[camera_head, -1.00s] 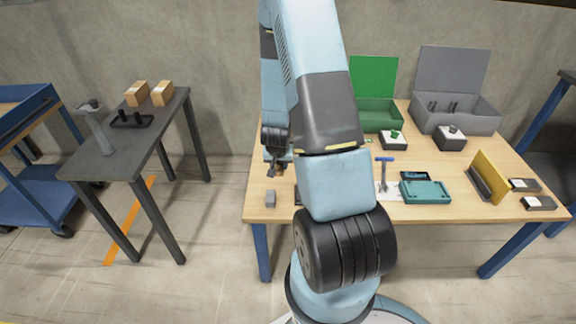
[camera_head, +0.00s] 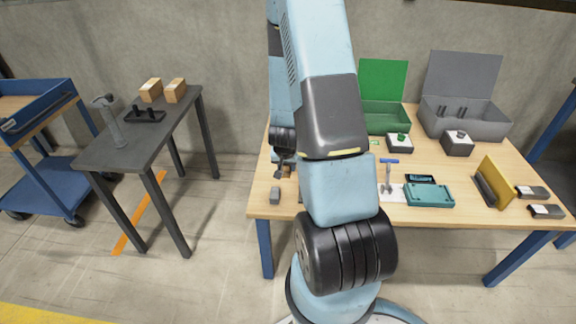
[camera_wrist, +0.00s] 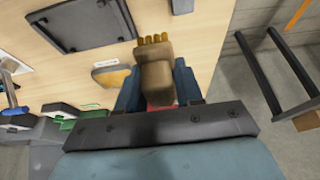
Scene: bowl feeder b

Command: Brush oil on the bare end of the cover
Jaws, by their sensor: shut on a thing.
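In the wrist view my gripper (camera_wrist: 160,98) is shut on a brown brush (camera_wrist: 156,78) with short orange bristles (camera_wrist: 153,40) pointing away from the palm. It holds the brush over the wooden table; I cannot tell the height or any contact. A dark flat plate (camera_wrist: 82,25) with a raised frame lies ahead and left of the bristles. It may be the cover, but I cannot tell, and no bare end is clear. A tray with an orange pad (camera_wrist: 112,76) lies left of the brush. In the head view my gripper (camera_head: 285,165) is small beside my arm.
A grey block (camera_head: 275,195) sits near the table's front left corner. A blue-handled tool (camera_head: 389,175), a teal housing (camera_head: 430,194), a yellow panel (camera_head: 496,180) and open green (camera_head: 385,115) and grey (camera_head: 465,115) boxes stand right of my arm. A dark side table (camera_head: 140,145) stands left.

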